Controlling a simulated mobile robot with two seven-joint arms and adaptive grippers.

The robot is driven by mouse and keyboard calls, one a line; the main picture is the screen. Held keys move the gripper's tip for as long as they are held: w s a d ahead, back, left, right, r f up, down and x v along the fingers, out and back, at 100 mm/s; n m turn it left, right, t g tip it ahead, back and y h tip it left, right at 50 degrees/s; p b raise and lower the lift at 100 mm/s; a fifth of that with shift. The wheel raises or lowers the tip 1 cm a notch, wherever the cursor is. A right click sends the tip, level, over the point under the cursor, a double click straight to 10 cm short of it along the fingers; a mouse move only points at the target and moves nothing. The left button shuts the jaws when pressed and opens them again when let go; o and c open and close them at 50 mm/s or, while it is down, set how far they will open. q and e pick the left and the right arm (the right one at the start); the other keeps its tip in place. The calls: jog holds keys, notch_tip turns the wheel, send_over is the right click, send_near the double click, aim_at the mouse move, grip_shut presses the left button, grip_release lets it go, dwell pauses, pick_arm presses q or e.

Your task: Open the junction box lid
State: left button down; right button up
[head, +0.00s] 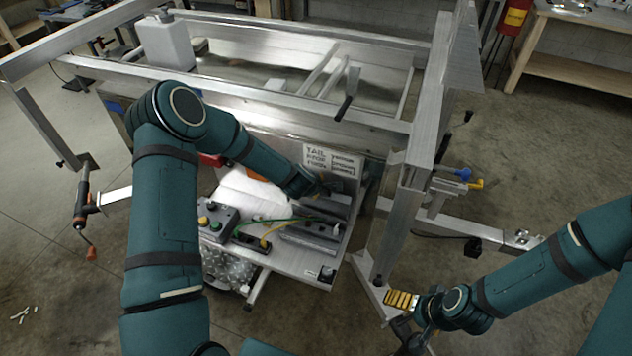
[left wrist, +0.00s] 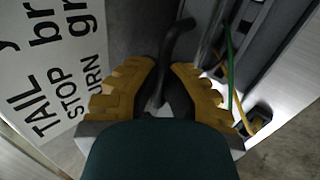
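A grey box-like unit (head: 340,200) that may be the junction box sits on the lower panel, right of center in the head view. I cannot make out its lid edge. My left gripper (head: 322,183) reaches it below the lettered sign. In the left wrist view its yellow fingers (left wrist: 162,68) close in on a dark bent handle (left wrist: 178,36), which fills the gap between their tips. What the handle joins is hidden behind the gripper. My right gripper (head: 402,300) is low at the right, apart from the box, with yellow finger pads showing; its opening is unclear.
The lettered sign (head: 331,160) stands just behind, also close in the left wrist view (left wrist: 60,70). Green and yellow wires (head: 278,222) run beside a button box (head: 216,222). An aluminium post (head: 410,200) rises between my arms.

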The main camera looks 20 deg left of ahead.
pick_arm(q)
jog(key=shift+w+r, duration=0.15)
jog(key=shift+r, duration=0.05)
jog(key=c, duration=1.1)
grip_release()
jog(key=shift+s, duration=0.2)
jog(key=shift+o, duration=0.2)
jog(key=v, duration=1.2)
